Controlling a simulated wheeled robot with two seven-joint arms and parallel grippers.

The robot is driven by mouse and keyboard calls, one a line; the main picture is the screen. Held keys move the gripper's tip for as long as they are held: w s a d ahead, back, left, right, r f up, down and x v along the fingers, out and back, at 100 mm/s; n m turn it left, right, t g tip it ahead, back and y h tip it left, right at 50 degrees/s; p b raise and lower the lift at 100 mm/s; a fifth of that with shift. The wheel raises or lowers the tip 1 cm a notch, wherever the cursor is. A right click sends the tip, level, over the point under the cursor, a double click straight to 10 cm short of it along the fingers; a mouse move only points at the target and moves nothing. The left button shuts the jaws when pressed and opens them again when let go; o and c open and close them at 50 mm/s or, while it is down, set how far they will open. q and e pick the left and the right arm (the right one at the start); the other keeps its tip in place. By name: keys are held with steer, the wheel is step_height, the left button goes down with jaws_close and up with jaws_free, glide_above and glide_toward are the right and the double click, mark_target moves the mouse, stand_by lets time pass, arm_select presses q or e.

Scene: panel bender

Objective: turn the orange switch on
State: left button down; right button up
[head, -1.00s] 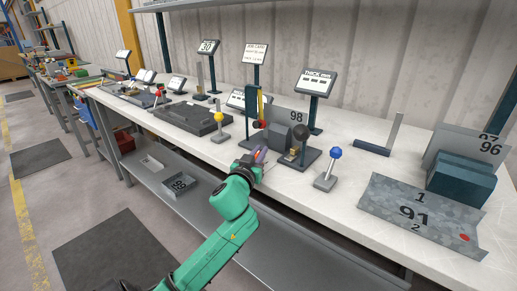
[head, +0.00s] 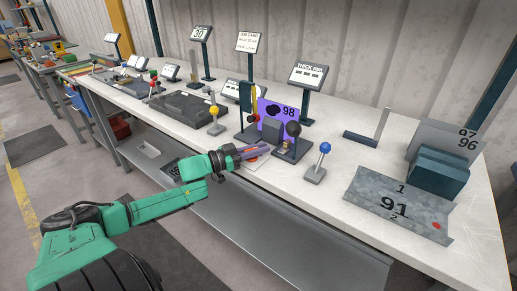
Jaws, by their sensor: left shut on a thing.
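My left gripper (head: 258,150) reaches in from the left to the front edge of the bench. Its fingers are shut around a small orange part, which I take to be the orange switch (head: 254,151); the fingers hide most of it. Just behind stands a dark device with a grey block (head: 271,131) and a black ball-topped lever (head: 293,129). Behind the block an upright plate marked 98 (head: 288,112) looks bright purple with a dark blotch on it. My right gripper is not in view.
A blue-knobbed lever (head: 325,148) stands to the right and a yellow-knobbed lever (head: 214,112) to the left. A metal sheet marked 91 (head: 398,207) lies at the right, before a dark block (head: 438,172). Sign stands line the back.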

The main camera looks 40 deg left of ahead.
arm_select(q)
steer(key=shift+d+m+g+h, duration=0.1)
steer(key=shift+m+g+h, duration=0.25)
steer(key=shift+h, duration=0.25)
steer(key=c, duration=0.9)
jaws_free()
steer(key=p+v, duration=0.3)
steer(key=v, duration=0.4)
steer(key=shift+s, duration=0.25)
steer(key=p+v, duration=0.1)
steer(key=v, duration=0.6)
steer(key=shift+f, duration=0.15)
